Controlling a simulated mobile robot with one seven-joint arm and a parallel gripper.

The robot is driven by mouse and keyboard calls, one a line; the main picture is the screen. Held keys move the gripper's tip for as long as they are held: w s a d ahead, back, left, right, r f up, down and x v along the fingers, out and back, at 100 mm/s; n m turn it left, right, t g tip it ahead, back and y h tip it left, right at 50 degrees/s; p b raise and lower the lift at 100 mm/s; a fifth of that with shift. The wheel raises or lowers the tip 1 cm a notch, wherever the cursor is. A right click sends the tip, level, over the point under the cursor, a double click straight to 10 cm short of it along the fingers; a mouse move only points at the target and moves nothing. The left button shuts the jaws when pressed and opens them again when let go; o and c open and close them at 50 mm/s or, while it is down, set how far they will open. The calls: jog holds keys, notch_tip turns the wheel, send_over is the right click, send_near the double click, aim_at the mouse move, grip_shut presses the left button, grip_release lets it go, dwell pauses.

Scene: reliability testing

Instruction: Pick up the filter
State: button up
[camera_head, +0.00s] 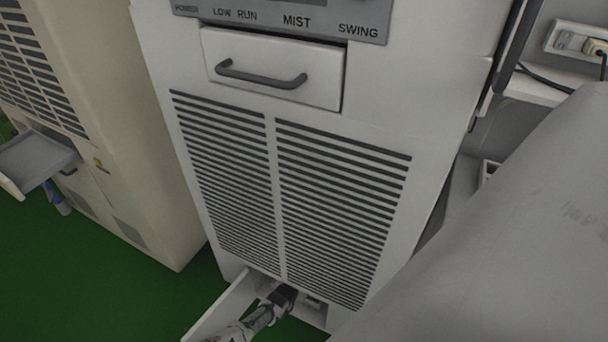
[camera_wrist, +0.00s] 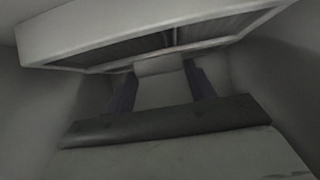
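In the wrist view, the filter (camera_wrist: 140,44) looks like a pale frame around dark mesh panels. It spans the top of the view and is tilted. A pale tab (camera_wrist: 158,66) hangs from the middle of its lower edge. My gripper (camera_wrist: 160,78) has two dark fingers spread apart, one on each side of the tab. Whether they press on it is not clear. In the head view, my gripper (camera_head: 284,297) reaches into the low opening at the foot of the white unit (camera_head: 370,133). The filter cannot be made out there.
An open pale panel or drawer side (camera_head: 228,303) stands left of my gripper. Pale walls (camera_wrist: 293,70) close in on both sides in the wrist view. A beige unit (camera_head: 140,150) with an open tray (camera_head: 36,157) stands left. Green floor (camera_head: 80,270) is clear between the units.

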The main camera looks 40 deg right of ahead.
jog(key=c, duration=0.7)
